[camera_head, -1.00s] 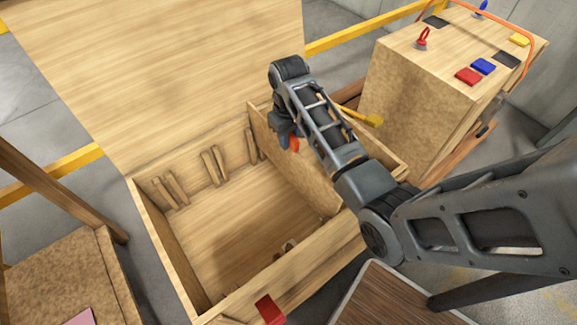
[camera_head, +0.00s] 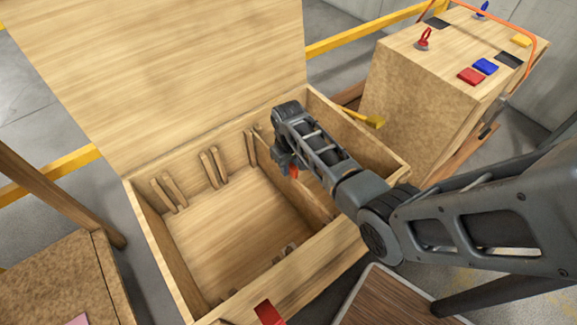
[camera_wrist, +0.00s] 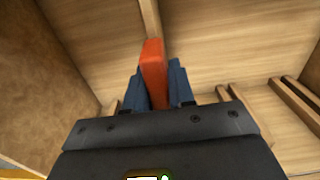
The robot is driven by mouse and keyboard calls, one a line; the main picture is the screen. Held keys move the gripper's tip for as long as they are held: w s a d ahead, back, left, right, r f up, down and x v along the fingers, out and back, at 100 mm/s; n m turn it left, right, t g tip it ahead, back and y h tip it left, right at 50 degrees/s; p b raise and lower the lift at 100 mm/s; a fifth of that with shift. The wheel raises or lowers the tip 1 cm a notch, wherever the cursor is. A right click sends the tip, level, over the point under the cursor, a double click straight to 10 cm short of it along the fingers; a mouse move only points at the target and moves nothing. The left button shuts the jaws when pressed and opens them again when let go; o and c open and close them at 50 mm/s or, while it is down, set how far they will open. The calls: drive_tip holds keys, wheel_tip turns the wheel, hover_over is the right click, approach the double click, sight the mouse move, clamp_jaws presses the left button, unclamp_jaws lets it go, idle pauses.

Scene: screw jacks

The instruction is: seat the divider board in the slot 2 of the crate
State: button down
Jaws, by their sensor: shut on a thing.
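The crate (camera_head: 318,262) stands open, with pairs of wooden cleats forming slots on its back wall: one at left (camera_head: 169,192), one in the middle (camera_head: 214,167), one farther right (camera_head: 251,148). My gripper (camera_head: 287,168) is inside the crate's right part, shut on the orange tab of the divider board. The board (camera_head: 318,203) stands low in the crate, in line with the rightmost visible cleats. The wrist view shows the orange tab (camera_wrist: 153,72) between both fingers and the board's thin top edge (camera_wrist: 150,18) running away. The board's lower edge is hidden.
A large wooden panel (camera_head: 160,70) rises behind the crate. A wooden box (camera_head: 425,90) with coloured blocks stands at the right. A yellow piece (camera_head: 365,118) sticks out by the crate's right rim. The left and middle crate floor (camera_head: 235,225) is clear.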

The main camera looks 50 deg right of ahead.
drive_tip(key=shift+f, duration=0.1)
drive_tip(key=c, duration=1)
unclamp_jaws()
drive_tip(key=shift+o, duration=0.2)
